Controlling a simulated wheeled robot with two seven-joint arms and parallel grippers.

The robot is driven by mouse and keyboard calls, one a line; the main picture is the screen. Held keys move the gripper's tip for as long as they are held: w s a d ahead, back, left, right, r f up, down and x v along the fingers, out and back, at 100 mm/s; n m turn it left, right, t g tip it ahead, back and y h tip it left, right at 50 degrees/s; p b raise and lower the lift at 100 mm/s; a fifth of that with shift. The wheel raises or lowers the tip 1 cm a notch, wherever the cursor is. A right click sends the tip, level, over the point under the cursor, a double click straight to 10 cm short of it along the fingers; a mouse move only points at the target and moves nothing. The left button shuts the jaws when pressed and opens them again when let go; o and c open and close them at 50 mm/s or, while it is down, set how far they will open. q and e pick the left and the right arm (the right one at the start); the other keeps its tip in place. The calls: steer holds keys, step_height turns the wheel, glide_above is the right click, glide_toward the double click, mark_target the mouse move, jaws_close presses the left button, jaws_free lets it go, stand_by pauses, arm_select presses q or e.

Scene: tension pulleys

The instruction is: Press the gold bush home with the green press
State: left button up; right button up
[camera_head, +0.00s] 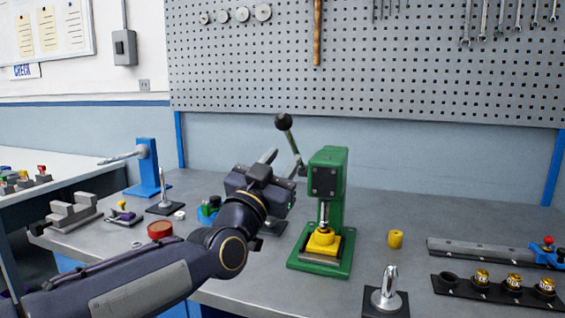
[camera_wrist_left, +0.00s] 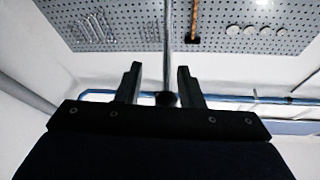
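The green press (camera_head: 327,175) stands on the bench in the middle of the head view. Its lever rises to a black ball knob (camera_head: 283,121), tilted left. A yellow block (camera_head: 321,242) sits on its base under the silver ram (camera_head: 324,214); a gold bush cannot be told apart there. My left gripper (camera_head: 284,160) is just left of the press head, at the lever. In the left wrist view it is open (camera_wrist_left: 158,85), with a grey rod (camera_wrist_left: 168,45) and dark knob (camera_wrist_left: 167,99) showing between its fingers; contact cannot be told. My right gripper is out of view.
A loose yellow cylinder (camera_head: 395,238) stands right of the press. A silver pin on a dark base (camera_head: 388,290) is in front. A black rack with several gold pieces (camera_head: 497,289) and a grey rail (camera_head: 480,251) lie right. A blue stand (camera_head: 148,168) and red cup (camera_head: 160,230) are left.

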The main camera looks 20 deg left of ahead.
arm_select(q)
steer(key=v, duration=0.7)
steer(key=shift+b, duration=0.45)
